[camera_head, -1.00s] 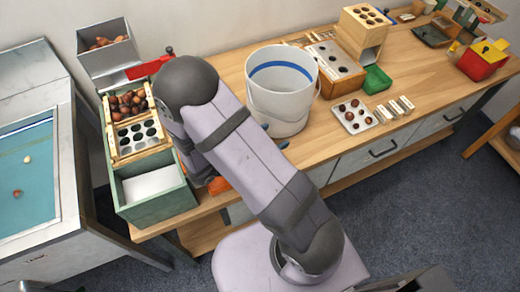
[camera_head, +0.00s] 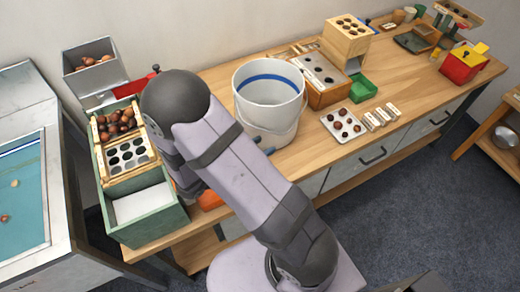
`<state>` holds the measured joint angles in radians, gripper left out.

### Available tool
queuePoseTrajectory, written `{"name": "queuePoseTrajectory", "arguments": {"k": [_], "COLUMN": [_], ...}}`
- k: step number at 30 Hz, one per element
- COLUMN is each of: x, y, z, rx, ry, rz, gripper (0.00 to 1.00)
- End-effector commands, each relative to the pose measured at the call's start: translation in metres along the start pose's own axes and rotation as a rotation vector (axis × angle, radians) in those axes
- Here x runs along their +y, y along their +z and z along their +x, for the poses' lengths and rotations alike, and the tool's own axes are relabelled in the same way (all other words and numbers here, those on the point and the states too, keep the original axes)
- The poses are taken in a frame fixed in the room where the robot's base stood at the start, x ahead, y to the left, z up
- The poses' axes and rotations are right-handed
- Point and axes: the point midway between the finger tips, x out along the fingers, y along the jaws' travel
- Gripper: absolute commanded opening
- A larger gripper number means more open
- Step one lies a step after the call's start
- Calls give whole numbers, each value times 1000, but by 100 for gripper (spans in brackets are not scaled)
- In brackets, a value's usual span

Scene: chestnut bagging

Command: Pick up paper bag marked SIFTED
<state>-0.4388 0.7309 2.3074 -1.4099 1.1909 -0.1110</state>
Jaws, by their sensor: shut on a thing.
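No paper bag and no SIFTED mark can be made out in the camera_head view. My own arm crosses the middle of the picture, and its elbow and forearm cover part of the bench between the green box (camera_head: 158,222) and the white bucket (camera_head: 268,118). My gripper is hidden behind the arm, so its fingers and anything in them do not show. A small orange thing (camera_head: 210,200) peeks out beside the forearm near the bench's front edge; I cannot tell what it is.
The green box holds chestnuts (camera_head: 117,122) and a tray with holes (camera_head: 128,156). A grey bin (camera_head: 92,68) stands behind it. A water basin (camera_head: 22,205) is at left. A chestnut tray (camera_head: 343,124) lies right of the bucket. Bare wood (camera_head: 420,85) shows at right.

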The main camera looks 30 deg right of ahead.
Motion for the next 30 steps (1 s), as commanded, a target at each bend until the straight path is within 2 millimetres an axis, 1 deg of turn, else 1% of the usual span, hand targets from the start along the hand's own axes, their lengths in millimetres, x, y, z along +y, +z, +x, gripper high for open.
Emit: {"name": "queuePoseTrajectory", "arguments": {"k": [8,15,21,24,30], "x": [0,0,0,0,0], "y": [38,77,106,120,141], "z": [-15,-32,-44,-50,-58], "rx": [-2,-2,-1,-2,-2], "ry": [1,1,1,1,0], "rz": [6,7,7,6,5], "gripper": [0,0,0,0,0]}}
